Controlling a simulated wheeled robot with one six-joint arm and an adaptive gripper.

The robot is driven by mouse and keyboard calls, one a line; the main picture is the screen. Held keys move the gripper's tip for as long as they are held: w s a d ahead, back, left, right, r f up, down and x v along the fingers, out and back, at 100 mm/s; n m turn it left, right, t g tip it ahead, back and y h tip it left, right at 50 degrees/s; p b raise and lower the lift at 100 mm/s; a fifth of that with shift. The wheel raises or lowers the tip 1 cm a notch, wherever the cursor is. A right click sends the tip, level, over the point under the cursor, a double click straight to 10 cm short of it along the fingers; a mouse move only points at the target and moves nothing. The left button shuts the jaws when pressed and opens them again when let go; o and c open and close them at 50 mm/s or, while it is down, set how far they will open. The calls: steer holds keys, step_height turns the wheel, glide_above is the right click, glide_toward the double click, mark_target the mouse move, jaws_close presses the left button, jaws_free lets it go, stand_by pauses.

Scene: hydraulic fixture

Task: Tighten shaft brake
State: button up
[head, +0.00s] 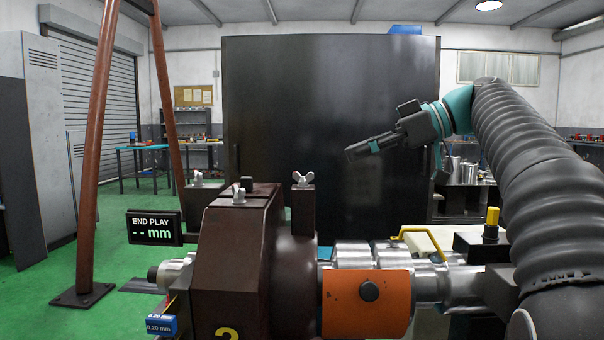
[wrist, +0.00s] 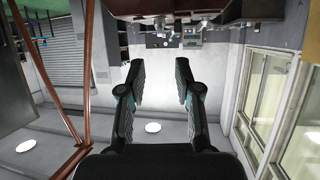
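My gripper (head: 352,151) is held in the air at the right, pointing left and slightly down, well above the fixture. In the wrist view its two fingers (wrist: 158,78) are apart with nothing between them. Wing screws stand on top of the fixture, one on a dark post (head: 303,178) and one behind the housing (head: 197,179). The knob's tightness cannot be seen.
An END PLAY display (head: 154,227) reads "-- mm". A blue 0.20 mm tag (head: 161,325) is at lower left. A yellow handle (head: 422,232) and yellow-topped button (head: 492,218) stand behind the shaft. A red-brown frame leg (head: 97,150) rises at left; a dark panel (head: 330,110) stands behind.

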mark_target(303, 173)
steer(key=x, duration=1.1)
steer(key=shift+a+f+b, duration=0.15)
steer(key=shift+a+b, duration=0.05)
steer(key=shift+b, duration=0.1)
steer(key=shift+c, duration=0.2)
jaws_close()
